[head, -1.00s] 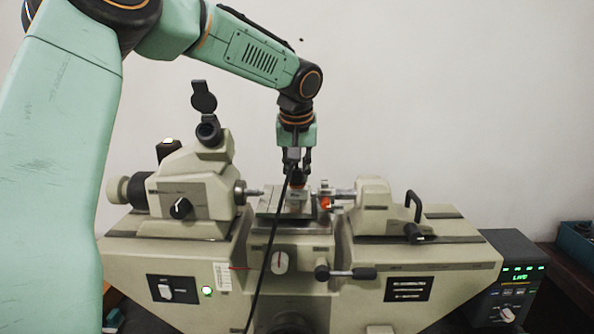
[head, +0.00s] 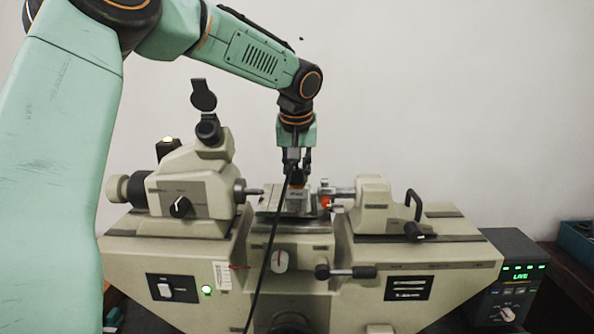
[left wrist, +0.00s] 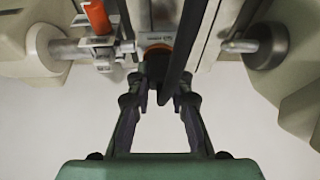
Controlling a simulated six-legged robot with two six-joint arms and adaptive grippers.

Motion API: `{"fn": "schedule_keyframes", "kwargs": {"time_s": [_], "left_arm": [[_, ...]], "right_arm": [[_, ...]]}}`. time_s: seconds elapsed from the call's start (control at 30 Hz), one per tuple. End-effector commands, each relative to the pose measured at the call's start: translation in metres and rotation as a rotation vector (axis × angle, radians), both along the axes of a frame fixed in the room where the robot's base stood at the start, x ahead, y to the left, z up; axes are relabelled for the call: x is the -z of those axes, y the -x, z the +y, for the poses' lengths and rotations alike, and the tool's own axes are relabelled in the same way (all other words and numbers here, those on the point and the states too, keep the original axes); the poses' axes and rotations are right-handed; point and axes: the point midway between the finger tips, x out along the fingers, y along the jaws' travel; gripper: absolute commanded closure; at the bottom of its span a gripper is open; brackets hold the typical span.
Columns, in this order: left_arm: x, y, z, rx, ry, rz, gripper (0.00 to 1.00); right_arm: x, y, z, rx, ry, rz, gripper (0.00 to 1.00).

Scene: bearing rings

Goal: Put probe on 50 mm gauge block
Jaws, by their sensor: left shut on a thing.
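My left gripper (head: 299,163) points straight down over the middle of the measuring machine. It is shut on the probe (head: 297,178), a small dark piece with an orange band and a black cable. In the left wrist view the probe (left wrist: 157,50) lies between the fingertips. Directly beneath it a small grey steel block (head: 298,193) with a marking stands on the machine's stage (head: 268,210). The probe appears at the block's top; I cannot tell if they touch. The marking is too small to read. My right gripper is not in view.
A spindle (head: 254,191) on the left and an anvil (head: 344,193) on the right flank the stage closely. An orange part (head: 325,203) sits just right of the block. The black cable (head: 265,270) hangs across the machine's front. A display box (head: 510,275) stands at right.

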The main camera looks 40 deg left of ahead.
Motion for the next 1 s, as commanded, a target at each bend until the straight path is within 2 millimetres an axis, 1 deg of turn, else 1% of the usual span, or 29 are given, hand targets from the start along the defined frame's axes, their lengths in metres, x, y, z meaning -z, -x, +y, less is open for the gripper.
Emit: {"fn": "schedule_keyframes", "kwargs": {"time_s": [0.27,0.3,0.6,1.0], "left_arm": [[0.0028,0.0,0.0,0.0,0.0,0.0,1.0],[0.0029,0.0,0.0,0.0,0.0,0.0,0.79],[0.0027,0.0,0.0,0.0,0.0,0.0,0.54],[0.0022,0.0001,0.0,0.0,0.001,0.001,0.54]], "right_arm": [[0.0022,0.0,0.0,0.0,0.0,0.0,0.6],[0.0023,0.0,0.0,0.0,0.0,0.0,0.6],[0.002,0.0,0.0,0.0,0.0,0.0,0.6],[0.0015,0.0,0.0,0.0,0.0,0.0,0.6]]}}
